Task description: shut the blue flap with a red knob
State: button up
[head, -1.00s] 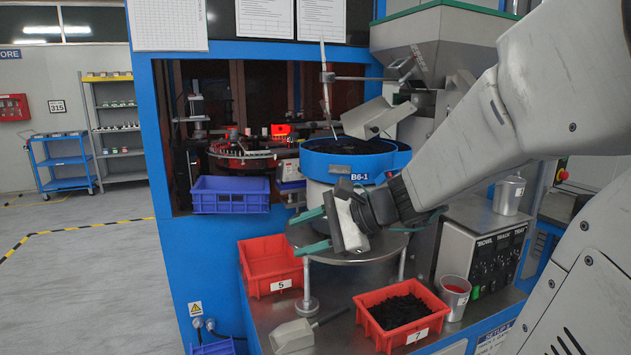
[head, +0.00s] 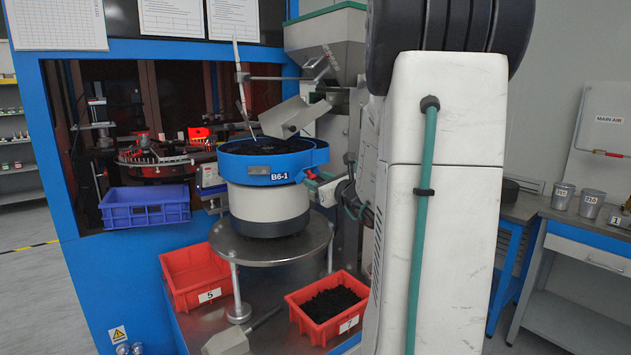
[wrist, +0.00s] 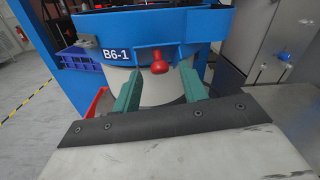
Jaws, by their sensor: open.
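The blue flap (wrist: 143,54) with its red knob (wrist: 158,66) is on the side of the blue bowl (wrist: 103,26) marked B6-1, in the wrist view. I cannot tell how far the flap stands open. In the head view, the red knob (head: 310,175) shows small at the right side of the bowl (head: 240,165). My gripper (wrist: 160,72) is open, its two green fingers on either side of the knob in the picture, with nothing held. I cannot tell whether they touch it. In the head view my arm hides most of the gripper.
The bowl stands on a round metal table (head: 265,246). Red bins marked 5 (head: 185,285) and 7 (head: 328,335) and a metal scoop (head: 228,342) lie below. A blue crate (head: 145,215) is at left. A hopper (head: 325,38) rises behind the bowl.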

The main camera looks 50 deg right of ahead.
jog(key=shift+w+d, duration=0.15)
jog(key=shift+w, duration=0.45)
grip_shut()
jog(key=shift+a, duration=0.2)
jog(key=shift+d, duration=0.15)
